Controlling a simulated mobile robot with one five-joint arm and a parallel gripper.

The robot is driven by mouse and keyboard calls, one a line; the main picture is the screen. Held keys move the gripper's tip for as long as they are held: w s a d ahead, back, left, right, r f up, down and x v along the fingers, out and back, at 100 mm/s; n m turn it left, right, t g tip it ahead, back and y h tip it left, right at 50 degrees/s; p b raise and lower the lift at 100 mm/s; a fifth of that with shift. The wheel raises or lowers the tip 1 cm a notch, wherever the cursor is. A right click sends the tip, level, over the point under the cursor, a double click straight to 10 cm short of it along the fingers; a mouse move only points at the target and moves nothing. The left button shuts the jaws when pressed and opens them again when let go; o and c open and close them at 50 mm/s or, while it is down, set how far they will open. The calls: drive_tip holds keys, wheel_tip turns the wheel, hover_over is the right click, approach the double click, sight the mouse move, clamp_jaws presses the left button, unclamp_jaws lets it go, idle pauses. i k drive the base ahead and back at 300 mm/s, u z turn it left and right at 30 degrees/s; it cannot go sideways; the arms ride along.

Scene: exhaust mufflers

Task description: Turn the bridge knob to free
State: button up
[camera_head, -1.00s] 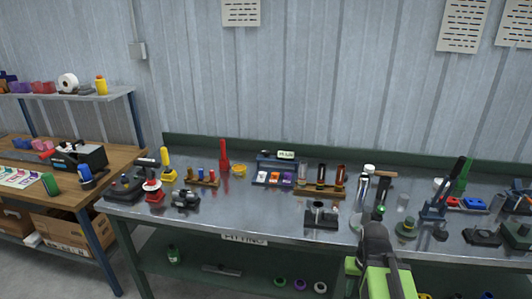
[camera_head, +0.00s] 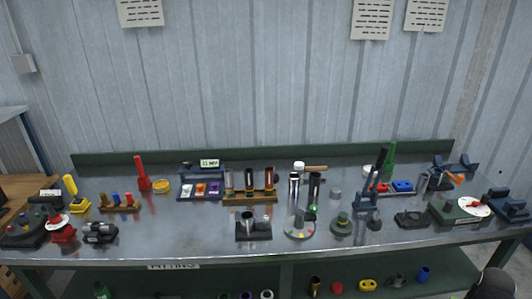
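I cannot tell for sure which item is the bridge knob; no label reading "bridge" or "free" is legible. A round grey dial (camera_head: 299,226) with small coloured marks stands at the front middle of the bench. A green-based device (camera_head: 458,211) with a white disc (camera_head: 474,207) and a red pointer stands at the right. My gripper's fingers are not visible. Only a dark rounded part of my own arm shows at the bottom right corner, below the bench front and apart from the items.
The metal bench (camera_head: 210,238) is crowded with small fixtures. Bare metal shows along the front edge. A lower shelf holds small parts.

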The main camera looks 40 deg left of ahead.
sight(187, 165)
drive_tip(key=z, duration=0.8)
drive_tip(key=k, duration=1.75)
drive_tip(key=u, duration=2.05)
drive_tip(key=i, duration=0.85)
